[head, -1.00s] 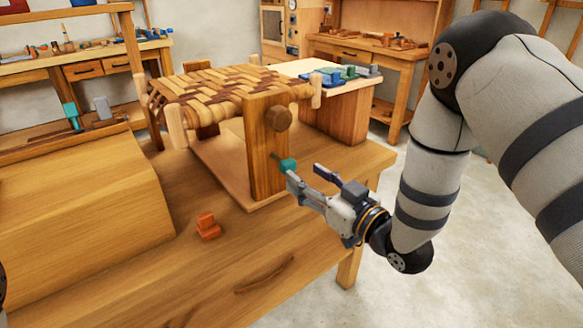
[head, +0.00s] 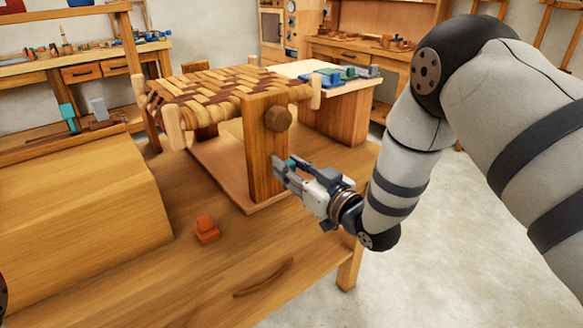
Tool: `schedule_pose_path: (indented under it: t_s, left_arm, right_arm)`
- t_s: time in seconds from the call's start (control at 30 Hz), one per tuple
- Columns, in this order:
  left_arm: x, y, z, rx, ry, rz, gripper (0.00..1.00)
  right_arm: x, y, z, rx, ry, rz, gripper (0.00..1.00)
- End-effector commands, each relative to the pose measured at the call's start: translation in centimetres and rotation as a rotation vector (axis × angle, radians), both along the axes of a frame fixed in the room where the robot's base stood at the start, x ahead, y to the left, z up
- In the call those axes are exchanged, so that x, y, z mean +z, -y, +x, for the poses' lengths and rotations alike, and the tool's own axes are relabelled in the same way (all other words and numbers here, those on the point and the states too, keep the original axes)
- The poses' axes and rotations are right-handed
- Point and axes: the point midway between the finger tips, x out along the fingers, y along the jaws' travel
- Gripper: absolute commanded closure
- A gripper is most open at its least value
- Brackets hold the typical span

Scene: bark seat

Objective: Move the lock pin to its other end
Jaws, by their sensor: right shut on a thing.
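The lock pin (head: 291,161) has a teal head, of which only a small part shows between my fingers. It is at the right side of the upright wooden post (head: 262,165) of the woven seat stand. My right gripper (head: 284,163) is shut on the teal head, close against the post. The fingers hide most of the pin, and I cannot tell how deep it sits. A round brown wooden knob (head: 278,118) is higher on the post. My left gripper is not in view.
The woven bark seat (head: 215,84) is stretched on the frame above. A small orange block (head: 207,229) lies on the bench (head: 160,268) in front. A large wooden block (head: 80,195) fills the left. Blue, green and grey pieces (head: 340,75) sit behind.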

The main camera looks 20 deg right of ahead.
Motion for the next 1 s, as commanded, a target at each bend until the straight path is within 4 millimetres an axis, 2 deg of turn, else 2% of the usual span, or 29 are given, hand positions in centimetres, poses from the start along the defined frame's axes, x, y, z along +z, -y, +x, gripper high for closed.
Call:
schedule_pose_path:
  t_s: [0.23,0.47,0.5,0.6,0.87,1.0]
  left_arm:
    - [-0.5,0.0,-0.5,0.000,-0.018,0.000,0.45]
    - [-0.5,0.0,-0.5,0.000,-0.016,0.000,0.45]
    - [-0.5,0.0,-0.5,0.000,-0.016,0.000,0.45]
    - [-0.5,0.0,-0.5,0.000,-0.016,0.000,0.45]
    - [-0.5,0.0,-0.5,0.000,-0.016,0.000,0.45]
    - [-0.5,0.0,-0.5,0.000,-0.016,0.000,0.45]
  right_arm:
    - [-0.3,-0.9,2.4,0.001,-0.002,-0.002,1.00]
    - [-0.1,-1.0,2.6,0.000,-0.002,-0.002,1.00]
    - [-0.1,-1.0,2.6,0.000,-0.001,-0.001,0.70]
    - [-0.1,-1.0,2.6,0.000,-0.001,-0.001,0.52]
    - [-0.1,-0.9,2.6,0.000,-0.001,0.000,0.52]
    - [-0.1,-0.2,1.0,-0.002,-0.004,0.000,0.52]
